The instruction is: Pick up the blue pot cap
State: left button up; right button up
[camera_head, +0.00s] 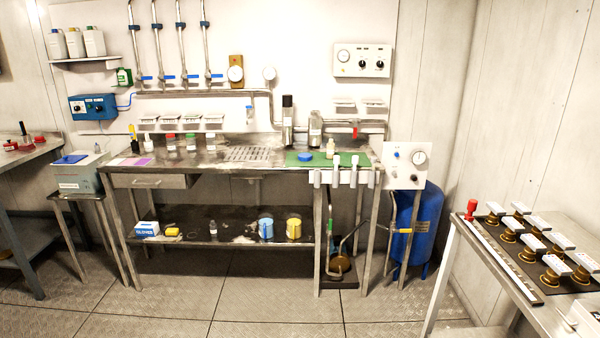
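A small round blue cap (304,157), which looks like the blue pot cap, lies flat on the green mat (352,149) at the right part of the metal workbench (222,153). A small pale bottle (330,149) stands to its right on the mat. Neither of my grippers is in view.
Taps with grey handles (354,163) stand along the bench's front right edge. A blue tank (427,225) and a gauge panel (404,166) are right of the bench. A table with several valves (480,255) is at the right. The floor before the bench is clear.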

aim_at(302, 156)
jog(key=i+l+u, duration=0.2)
jog(key=i, duration=0.35)
jog(key=i+l+u, duration=0.15)
jog(key=i, duration=0.45)
jog(key=i+l+u, duration=0.2)
jog(key=i, duration=0.35)
jog(key=i+l+u, duration=0.2)
jog(key=i+l, duration=0.15)
jog(key=i, duration=0.15)
